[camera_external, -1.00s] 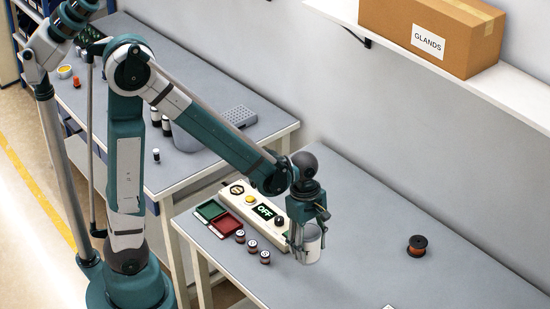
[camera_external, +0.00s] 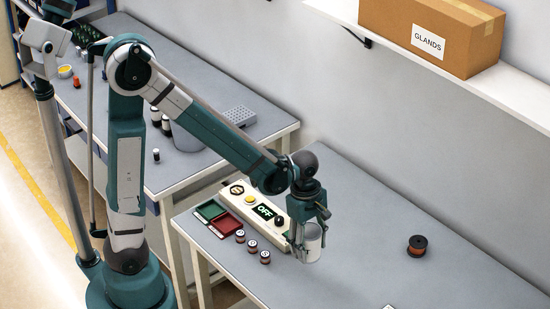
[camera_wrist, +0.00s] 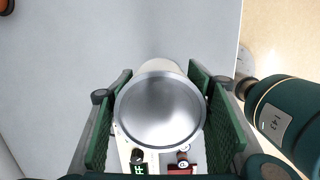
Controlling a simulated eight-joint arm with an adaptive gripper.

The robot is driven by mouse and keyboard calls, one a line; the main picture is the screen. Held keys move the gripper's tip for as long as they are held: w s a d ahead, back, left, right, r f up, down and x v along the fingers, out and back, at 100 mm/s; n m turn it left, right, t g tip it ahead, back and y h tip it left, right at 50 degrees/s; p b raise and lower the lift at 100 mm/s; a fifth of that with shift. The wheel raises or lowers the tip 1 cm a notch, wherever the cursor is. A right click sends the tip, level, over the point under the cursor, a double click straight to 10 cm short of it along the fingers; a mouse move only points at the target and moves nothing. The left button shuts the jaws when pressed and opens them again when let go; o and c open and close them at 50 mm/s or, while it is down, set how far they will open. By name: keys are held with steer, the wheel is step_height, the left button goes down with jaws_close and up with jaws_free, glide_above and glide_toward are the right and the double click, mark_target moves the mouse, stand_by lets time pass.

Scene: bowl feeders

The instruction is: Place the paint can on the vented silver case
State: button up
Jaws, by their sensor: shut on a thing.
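The paint can (camera_external: 313,243) is a pale grey-white cylinder with a shiny metal lid. My gripper (camera_external: 308,236) is shut on its sides, above the near grey table. In the wrist view the can (camera_wrist: 160,112) sits upright between the two green finger pads of my gripper (camera_wrist: 160,95). I cannot tell whether the can's bottom touches the table. A grey box with a perforated top (camera_external: 239,116) lies on the far table and looks like the vented silver case. It is well away from my gripper.
A control box with an OFF display (camera_external: 255,207) lies just left of the can. Green (camera_external: 210,210) and red (camera_external: 226,223) trays and several small spools (camera_external: 252,246) are beside it. A dark orange spool (camera_external: 417,245) stands right. A grey bin (camera_external: 188,135) is near the perforated box.

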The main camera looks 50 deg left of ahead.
steer(key=w+a+r+n+p, duration=0.2)
steer(key=w+a+r, duration=0.1)
steer(key=w+a, duration=1.2)
steer(key=w+a+r+n+p, duration=0.3)
steer(key=w+a, duration=1.1)
steer(key=a, duration=0.2)
steer(key=w+a+r+n+p, duration=0.1)
steer(key=a+n+p, duration=0.1)
steer(key=a, duration=2.1)
steer(key=w+a+r+n+t+p, duration=0.1)
steer(key=w+a+n+p, duration=0.1)
steer(key=a, duration=2.2)
steer(key=shift+w+r+n+y, duration=0.15)
steer(key=shift+r+n+y, duration=0.05)
steer(key=shift+n+y, duration=0.1)
steer(key=shift+f, duration=3.1)
